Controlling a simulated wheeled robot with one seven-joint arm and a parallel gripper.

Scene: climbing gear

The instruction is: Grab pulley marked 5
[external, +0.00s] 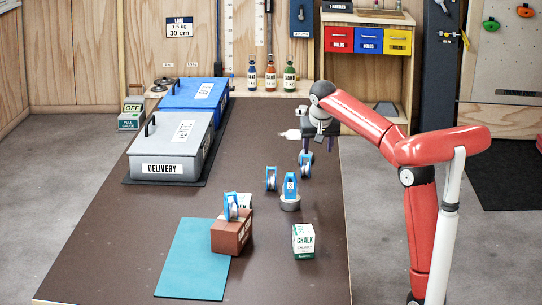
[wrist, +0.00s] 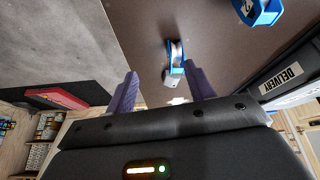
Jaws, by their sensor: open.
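Several blue pulleys are on the dark table, and I cannot read a 5 on any of them. One pulley (external: 305,164) is just below my gripper (external: 306,146); a second (external: 271,178) stands to its left. A third (external: 290,186) sits on a round grey base and bears a small mark. A fourth (external: 231,206) is at the brown box. In the wrist view a pulley (wrist: 174,56) shows between the two purple fingers of my open gripper (wrist: 162,74), beyond their tips. Another pulley (wrist: 258,10) with a white label lies at the top right.
A grey lidded DELIVERY box (external: 170,149) and a blue lidded box (external: 195,94) stand at the left.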

